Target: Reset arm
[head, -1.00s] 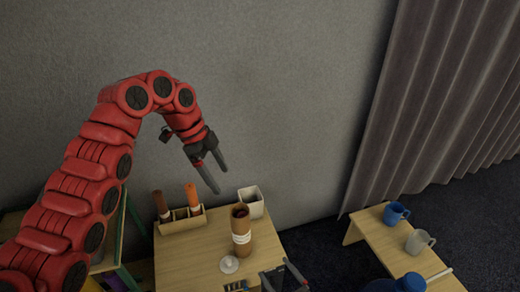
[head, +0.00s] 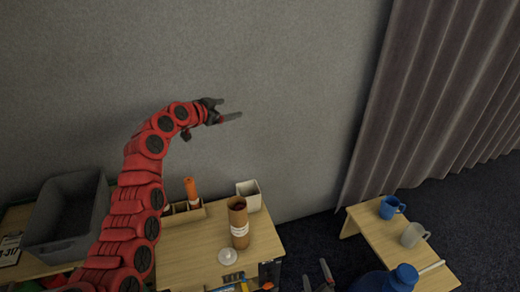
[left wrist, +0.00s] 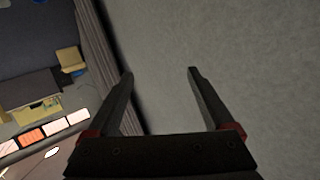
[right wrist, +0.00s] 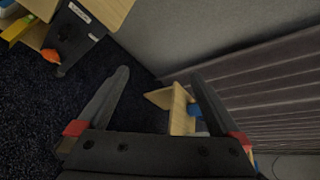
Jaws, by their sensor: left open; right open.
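My left gripper (head: 228,109) is raised high in front of the grey wall, pointing right in the head view. Its jaws are open and empty; in the left wrist view its two fingers (left wrist: 160,80) stand apart with only wall between them. My right gripper (head: 319,277) shows at the bottom edge of the head view, just right of the small table. In the right wrist view its fingers (right wrist: 158,80) are spread and empty, with dark carpet and a small bench beyond them.
A grey bin (head: 66,215) stands left. A bench (head: 378,237) at right holds a blue mug (head: 391,207) and a grey mug (head: 414,235).

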